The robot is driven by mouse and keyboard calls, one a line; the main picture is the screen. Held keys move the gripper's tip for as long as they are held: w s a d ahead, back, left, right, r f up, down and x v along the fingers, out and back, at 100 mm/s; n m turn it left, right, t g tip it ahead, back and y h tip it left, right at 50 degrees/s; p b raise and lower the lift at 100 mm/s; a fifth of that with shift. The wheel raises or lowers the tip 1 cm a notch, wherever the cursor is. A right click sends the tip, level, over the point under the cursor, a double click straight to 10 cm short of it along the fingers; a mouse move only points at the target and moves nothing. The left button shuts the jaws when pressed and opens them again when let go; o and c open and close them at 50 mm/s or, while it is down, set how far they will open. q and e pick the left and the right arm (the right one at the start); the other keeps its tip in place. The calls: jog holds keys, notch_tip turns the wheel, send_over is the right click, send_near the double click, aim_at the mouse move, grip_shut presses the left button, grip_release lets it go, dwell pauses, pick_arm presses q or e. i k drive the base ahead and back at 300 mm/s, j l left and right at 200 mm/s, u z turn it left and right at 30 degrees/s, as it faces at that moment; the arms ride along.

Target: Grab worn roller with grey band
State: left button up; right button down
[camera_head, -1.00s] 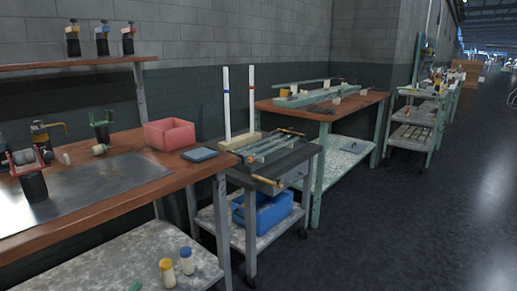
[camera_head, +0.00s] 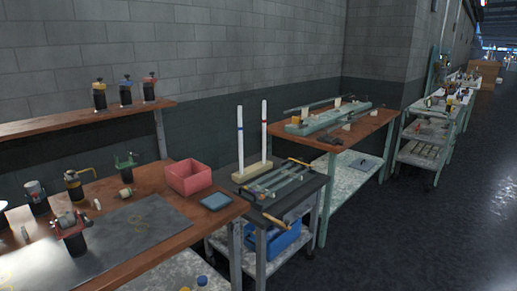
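On the wooden workbench (camera_head: 140,228) at left, a red-framed stand (camera_head: 70,231) holds a greyish roller (camera_head: 67,219) on a black base. A small pale roller-like piece (camera_head: 126,192) with a greenish end lies near the green-clamped stand (camera_head: 126,167). Another stand with a grey and red top (camera_head: 35,196) is at the far left. At this size I cannot tell which piece is the worn roller with a grey band. Neither of my grippers is in view.
A pink-red bin (camera_head: 188,180) and a blue-grey pad (camera_head: 216,202) sit at the bench's right end. A dark metal sheet (camera_head: 140,243) covers the bench front. A cart (camera_head: 300,187) with two white posts stands beside it. The floor (camera_head: 430,240) at right is clear.

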aim_at(70, 219)
jog(key=u, duration=1.4)
